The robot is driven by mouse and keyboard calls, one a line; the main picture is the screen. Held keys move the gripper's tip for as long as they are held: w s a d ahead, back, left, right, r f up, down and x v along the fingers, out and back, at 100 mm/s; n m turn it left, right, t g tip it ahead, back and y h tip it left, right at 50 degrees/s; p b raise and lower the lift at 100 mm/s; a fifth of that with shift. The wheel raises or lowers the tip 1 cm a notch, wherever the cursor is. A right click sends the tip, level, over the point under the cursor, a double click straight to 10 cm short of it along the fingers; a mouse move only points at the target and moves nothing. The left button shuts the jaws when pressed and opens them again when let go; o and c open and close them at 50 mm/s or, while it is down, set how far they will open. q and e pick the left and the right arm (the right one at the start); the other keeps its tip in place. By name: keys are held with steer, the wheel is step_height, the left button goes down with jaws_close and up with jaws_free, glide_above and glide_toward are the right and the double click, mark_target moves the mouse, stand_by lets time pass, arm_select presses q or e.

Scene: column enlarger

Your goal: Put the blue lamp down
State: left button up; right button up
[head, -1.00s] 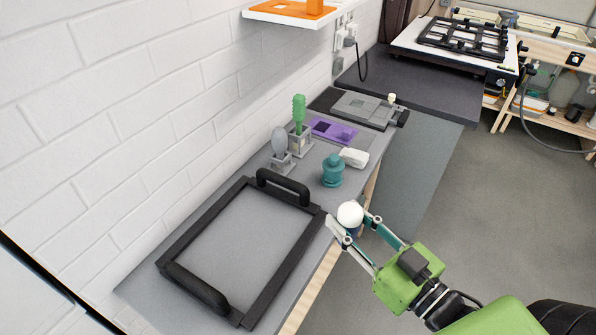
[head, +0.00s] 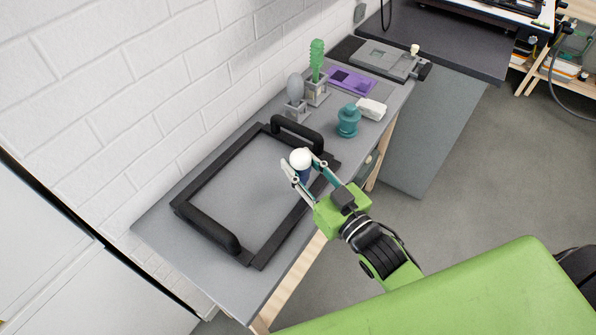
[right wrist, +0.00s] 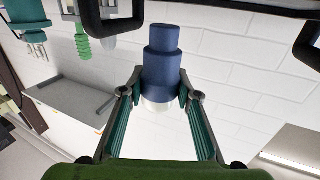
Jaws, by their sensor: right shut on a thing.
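The blue lamp (head: 304,175) has a round white bulb (head: 301,158) on top. My right gripper (head: 303,172) is shut on its blue body, with one finger on each side. In the right wrist view the stepped blue lamp (right wrist: 161,68) is between the two fingers (right wrist: 160,95), and that picture appears upside down. In the head view the lamp shows over the inner right part of the black frame (head: 285,228). I cannot tell how high it is above the grey table (head: 165,220). My left gripper is not in view.
The black frame has a raised handle at each end; the far handle (head: 297,133) is close behind the lamp. A teal jar (head: 348,121), a white block (head: 371,108), a purple plate (head: 353,81), a green brush (head: 317,60) and a grey oval tool (head: 295,88) stand beyond.

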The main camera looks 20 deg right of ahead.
mark_target(304, 182)
steer(key=shift+w+a+f, duration=0.15)
steer(key=shift+w+f, duration=0.05)
steer(key=shift+f, duration=0.05)
step_height(304, 182, down, 2)
steer(key=shift+a+f+p, duration=0.1)
steer(key=shift+p, duration=0.25)
steer(key=shift+f, duration=0.55)
steer(key=shift+f, duration=0.2)
steer(key=o, duration=1.1)
steer(key=shift+r, duration=0.1)
